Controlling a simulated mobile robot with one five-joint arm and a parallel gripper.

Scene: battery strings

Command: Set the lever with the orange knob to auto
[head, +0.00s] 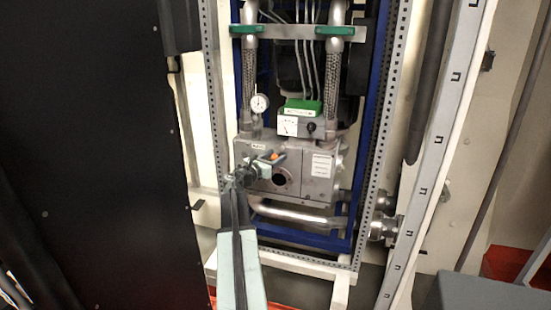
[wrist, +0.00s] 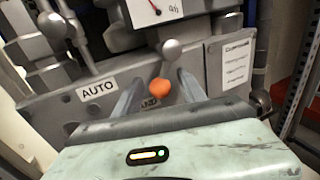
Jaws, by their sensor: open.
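The orange knob (head: 274,156) is on the front of the grey metal unit (head: 310,187). In the wrist view the orange knob (wrist: 160,88) shows between the two grey fingers of my gripper (wrist: 158,79), which are open with a gap on each side of it. The AUTO label (wrist: 97,90) is left of the fingers. A grey ball (wrist: 172,48) sits above the knob. The lever's shaft is not clear. In the head view my gripper (head: 269,162) is at the unit's front.
A gauge box (head: 288,126) and a round dial (head: 259,103) stand above the unit. Pipes run above and below it. A perforated frame post (head: 373,150) is to the right. A large black panel (head: 95,150) fills the left.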

